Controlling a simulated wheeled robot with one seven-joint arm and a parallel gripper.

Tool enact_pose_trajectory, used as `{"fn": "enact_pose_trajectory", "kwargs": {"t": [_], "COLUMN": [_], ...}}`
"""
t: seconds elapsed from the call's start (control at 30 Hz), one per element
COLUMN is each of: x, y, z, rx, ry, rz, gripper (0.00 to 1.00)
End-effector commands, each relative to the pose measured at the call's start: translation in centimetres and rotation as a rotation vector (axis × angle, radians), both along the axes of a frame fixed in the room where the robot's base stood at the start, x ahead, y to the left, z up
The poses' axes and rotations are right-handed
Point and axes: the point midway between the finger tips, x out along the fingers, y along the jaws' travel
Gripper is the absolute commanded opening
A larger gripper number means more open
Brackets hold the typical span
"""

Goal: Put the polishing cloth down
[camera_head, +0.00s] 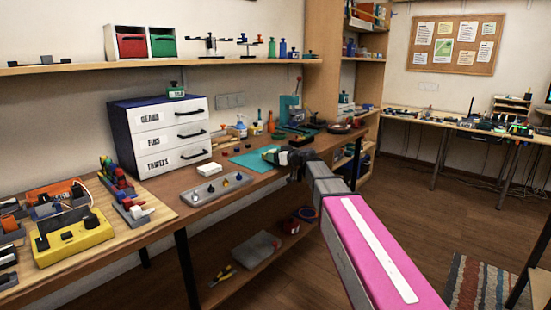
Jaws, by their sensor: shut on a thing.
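My gripper (281,158) is at the end of my arm, over the workbench at the right edge of a teal mat (247,161). It is shut on a small pale yellow thing (269,156), which looks like the polishing cloth. The cloth is at or just above the mat; I cannot tell whether it touches. Much of it is hidden by the dark gripper.
A grey tray (216,189) with small knobs and a white block (208,169) lie left of the mat. A drawer unit (160,133) stands behind. A yellow control box (73,239) is at the left. A green press (290,109) and bottles stand beyond.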

Motion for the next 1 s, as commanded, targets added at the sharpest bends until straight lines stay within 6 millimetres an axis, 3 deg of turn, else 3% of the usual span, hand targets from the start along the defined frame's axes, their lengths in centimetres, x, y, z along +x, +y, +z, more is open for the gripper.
{"fn": "enact_pose_trajectory", "kwargs": {"t": [0.43, 0.47, 0.5, 0.53, 0.87, 1.0], "x": [0.0, 0.0, 0.0, 0.0, 0.0, -1.0], "y": [0.0, 0.0, 0.0, 0.0, 0.0, -1.1], "z": [-1.1, -1.1, -1.1, -1.1, -0.8, -0.6], "rx": [0.001, 0.001, 0.001, 0.001, 0.000, 0.001], "ry": [-0.001, -0.001, -0.001, -0.001, -0.002, -0.001], "rz": [-0.001, -0.001, -0.001, -0.001, -0.001, -0.003], "gripper": [0.39, 0.68, 0.81, 0.86, 0.86, 0.86]}}
